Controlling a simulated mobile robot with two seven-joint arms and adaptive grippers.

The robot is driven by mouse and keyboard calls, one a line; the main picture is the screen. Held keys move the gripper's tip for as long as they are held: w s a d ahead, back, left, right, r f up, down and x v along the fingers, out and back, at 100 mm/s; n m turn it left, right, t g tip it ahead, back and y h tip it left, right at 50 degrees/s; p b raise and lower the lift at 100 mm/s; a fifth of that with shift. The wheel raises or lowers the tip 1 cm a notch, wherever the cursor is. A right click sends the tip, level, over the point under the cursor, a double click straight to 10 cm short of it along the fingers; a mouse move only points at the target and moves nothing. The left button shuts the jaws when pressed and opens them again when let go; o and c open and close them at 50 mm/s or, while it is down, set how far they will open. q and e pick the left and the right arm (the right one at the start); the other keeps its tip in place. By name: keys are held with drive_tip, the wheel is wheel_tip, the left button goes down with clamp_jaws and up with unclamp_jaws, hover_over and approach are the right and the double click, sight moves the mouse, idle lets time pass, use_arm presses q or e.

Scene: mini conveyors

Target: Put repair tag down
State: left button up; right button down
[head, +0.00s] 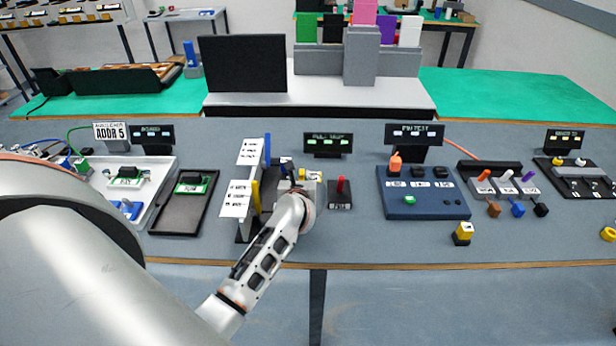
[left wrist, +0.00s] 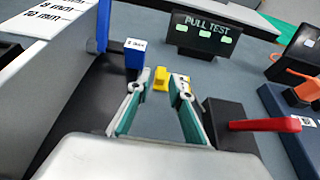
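My left gripper (left wrist: 160,85) points down at the table in front of the PULL TEST display (left wrist: 208,35); its fingers are apart. A small yellow piece (left wrist: 160,76) with a white-topped part shows at and between the fingertips, partly hidden by the right finger. I cannot tell whether it is the repair tag, and I see no firm grip on it. In the head view, yellow (head: 302,174) shows just beyond my left wrist, which hides the fingers. A blue labelled block (left wrist: 135,54) stands just left of the fingertips. My right gripper is not in view.
A red-handled lever on a dark base (head: 340,193) stands close right of the gripper. White label cards (head: 236,198) and upright blue and yellow pieces stand left. A blue test box (head: 424,203) and a yellow-topped block (head: 463,232) are farther right. Table between lever and box is clear.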

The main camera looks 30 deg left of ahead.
sight(302, 171)
use_arm(q)
drive_tip(key=shift+x, duration=2.7)
drive_tip(key=shift+w+d, duration=0.1)
drive_tip(key=shift+d, duration=0.05)
clamp_jaws()
